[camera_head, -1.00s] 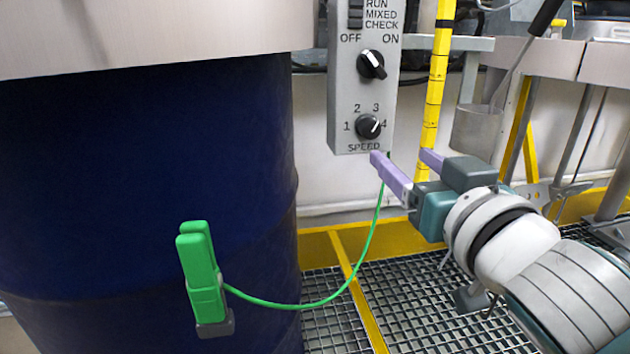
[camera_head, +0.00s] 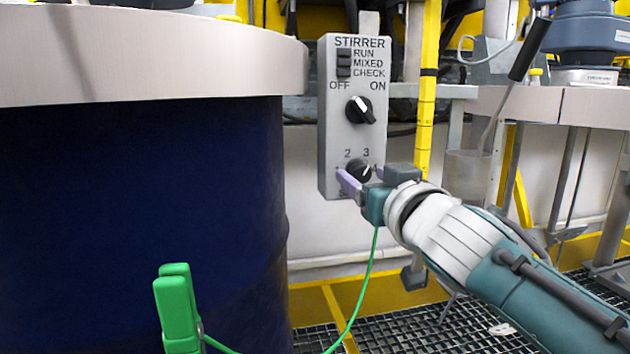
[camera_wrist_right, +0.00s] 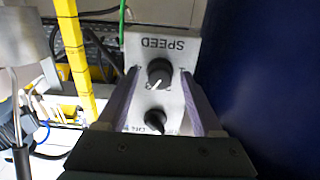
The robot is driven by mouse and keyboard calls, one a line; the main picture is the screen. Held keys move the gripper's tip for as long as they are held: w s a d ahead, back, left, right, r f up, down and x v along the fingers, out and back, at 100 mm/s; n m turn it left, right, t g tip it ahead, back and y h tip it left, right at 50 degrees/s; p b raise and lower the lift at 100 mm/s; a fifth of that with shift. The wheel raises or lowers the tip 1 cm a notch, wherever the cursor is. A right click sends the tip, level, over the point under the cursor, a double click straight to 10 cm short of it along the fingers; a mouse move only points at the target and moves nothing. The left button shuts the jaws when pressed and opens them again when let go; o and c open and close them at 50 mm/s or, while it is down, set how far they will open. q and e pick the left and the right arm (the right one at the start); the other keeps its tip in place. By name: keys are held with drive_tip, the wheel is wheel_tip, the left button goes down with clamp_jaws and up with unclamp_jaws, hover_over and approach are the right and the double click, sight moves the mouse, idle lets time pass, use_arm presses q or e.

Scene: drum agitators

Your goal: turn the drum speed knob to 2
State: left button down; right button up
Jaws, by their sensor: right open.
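The drum speed knob (camera_head: 359,170) is the lower black knob on the grey STIRRER box (camera_head: 330,130). My right gripper (camera_head: 361,184) is open at the box's lower part. In the wrist view its purple fingers (camera_wrist_right: 160,78) lie on either side of the knob, with gaps visible. The fingers partly hide the lower dial. My left gripper is out of view.
The black OFF/ON knob (camera_head: 360,110) sits just above, and a rocker switch (camera_head: 344,63) higher still. A dark blue drum (camera_head: 140,200) stands left, with a green clamp (camera_head: 176,310) and green cable before it. A yellow post (camera_head: 426,120) rises right of the box.

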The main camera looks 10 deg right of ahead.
drive_tip(key=shift+c, duration=0.3)
clamp_jaws()
drive_tip(key=shift+n, duration=0.3)
drive_tip(key=n, duration=0.4)
drive_tip(key=shift+n, duration=0.4)
drive_tip(key=n, duration=0.3)
drive_tip(key=shift+n, duration=1.6)
